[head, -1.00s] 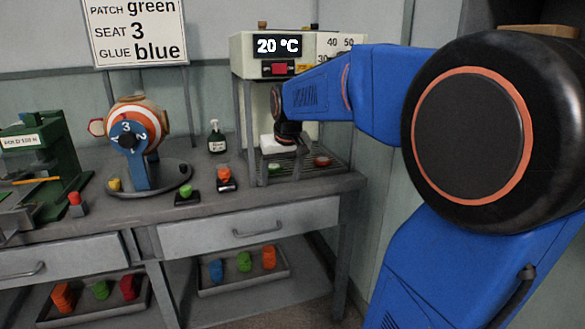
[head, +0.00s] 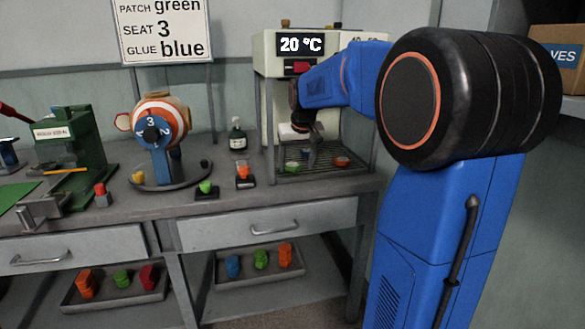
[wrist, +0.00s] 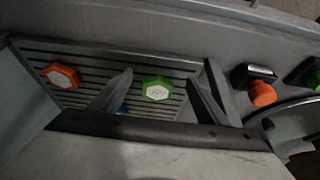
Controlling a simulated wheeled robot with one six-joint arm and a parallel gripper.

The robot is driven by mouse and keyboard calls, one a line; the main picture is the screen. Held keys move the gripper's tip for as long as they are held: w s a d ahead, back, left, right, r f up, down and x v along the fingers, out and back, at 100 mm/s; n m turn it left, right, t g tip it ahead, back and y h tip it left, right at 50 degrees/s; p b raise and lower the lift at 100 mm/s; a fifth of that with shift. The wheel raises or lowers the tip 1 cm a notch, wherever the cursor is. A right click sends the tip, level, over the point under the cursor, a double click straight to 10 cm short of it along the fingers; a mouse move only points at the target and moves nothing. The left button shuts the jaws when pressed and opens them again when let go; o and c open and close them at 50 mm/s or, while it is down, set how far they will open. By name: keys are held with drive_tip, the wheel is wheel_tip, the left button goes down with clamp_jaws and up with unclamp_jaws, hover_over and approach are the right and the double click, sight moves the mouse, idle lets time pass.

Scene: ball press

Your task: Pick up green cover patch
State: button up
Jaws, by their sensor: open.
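The green cover patch (wrist: 157,88) is a small green octagonal piece with a pale top. It lies on the slatted rack under the temperature unit, and it also shows in the head view (head: 292,166). My gripper (wrist: 160,78) is open, with one finger on each side of the green patch in the wrist picture. Its fingers look apart from the patch, but the exact height above it is hard to tell. In the head view my gripper (head: 312,152) points down over the rack, just right of the patch.
An orange patch (wrist: 60,75) lies on the same slatted rack (wrist: 110,58). Posts of the temperature unit (head: 285,60), reading 20 °C, stand close around my wrist. An orange piece (head: 243,170) and a green piece (head: 206,187) sit on dark stands outside the rack, left in the head view.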

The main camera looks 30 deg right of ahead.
sight(292, 164)
drive_tip(key=w, duration=0.2)
drive_tip(key=w+d, duration=0.1)
drive_tip(key=w, duration=0.1)
drive_tip(key=shift+w+d+f, duration=0.1)
drive_tip(key=shift+f, duration=0.05)
drive_tip(key=shift+w+f, duration=0.1)
drive_tip(key=shift+f, duration=0.35)
drive_tip(key=shift+c, duration=0.4)
drive_tip(key=c, duration=1)
drive_tip(key=shift+c, duration=0.2)
drive_tip(key=shift+r, duration=0.1)
drive_tip(key=shift+r, duration=0.3)
drive_tip(key=s+a, duration=0.2)
drive_tip(key=s, duration=0.6)
drive_tip(key=s+a, duration=0.3)
drive_tip(key=s, duration=0.6)
drive_tip(key=shift+s, duration=0.2)
